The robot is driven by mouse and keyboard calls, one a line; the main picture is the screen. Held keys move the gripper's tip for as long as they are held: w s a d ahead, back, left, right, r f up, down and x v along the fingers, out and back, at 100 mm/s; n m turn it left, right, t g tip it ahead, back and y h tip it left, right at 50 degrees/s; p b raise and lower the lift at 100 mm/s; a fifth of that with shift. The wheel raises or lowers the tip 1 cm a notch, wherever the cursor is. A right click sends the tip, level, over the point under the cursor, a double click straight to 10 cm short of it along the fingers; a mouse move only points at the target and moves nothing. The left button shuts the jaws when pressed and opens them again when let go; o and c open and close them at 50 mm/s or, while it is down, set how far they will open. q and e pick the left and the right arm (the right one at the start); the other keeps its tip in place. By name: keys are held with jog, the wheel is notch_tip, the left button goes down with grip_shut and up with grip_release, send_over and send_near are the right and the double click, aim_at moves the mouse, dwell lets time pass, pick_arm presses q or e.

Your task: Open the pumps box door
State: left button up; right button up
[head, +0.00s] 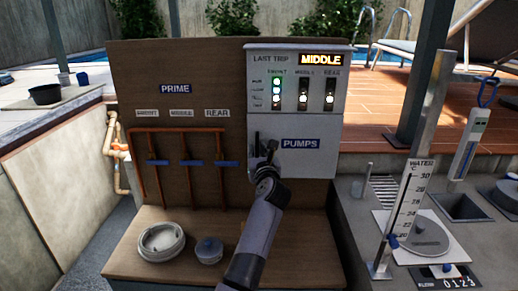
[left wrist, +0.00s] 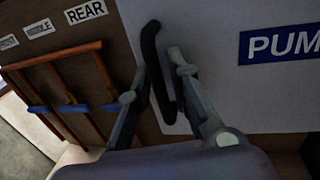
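The pumps box (head: 292,110) is a pale grey box on a brown wooden board. Its lower door (head: 310,155) bears a blue PUMPS label and looks shut. A dark upright handle (left wrist: 157,75) is on the left part of the door. My left gripper (head: 268,160) is at this handle, in front of the door. In the left wrist view, the fingers of my left gripper (left wrist: 158,68) are partly drawn together, one on each side of the handle. Whether both touch it is unclear. My right gripper is not in view.
Copper pipes with blue valve levers (head: 188,162) are on the board to the left. A white round lid (head: 161,241) and a small grey-blue pot (head: 209,250) stand on the wooden ledge below. A thermometer plate (head: 410,200) stands on the counter at right.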

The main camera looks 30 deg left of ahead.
pick_arm(q)
jog(key=shift+s, duration=0.1)
grip_shut()
dwell(0.6)
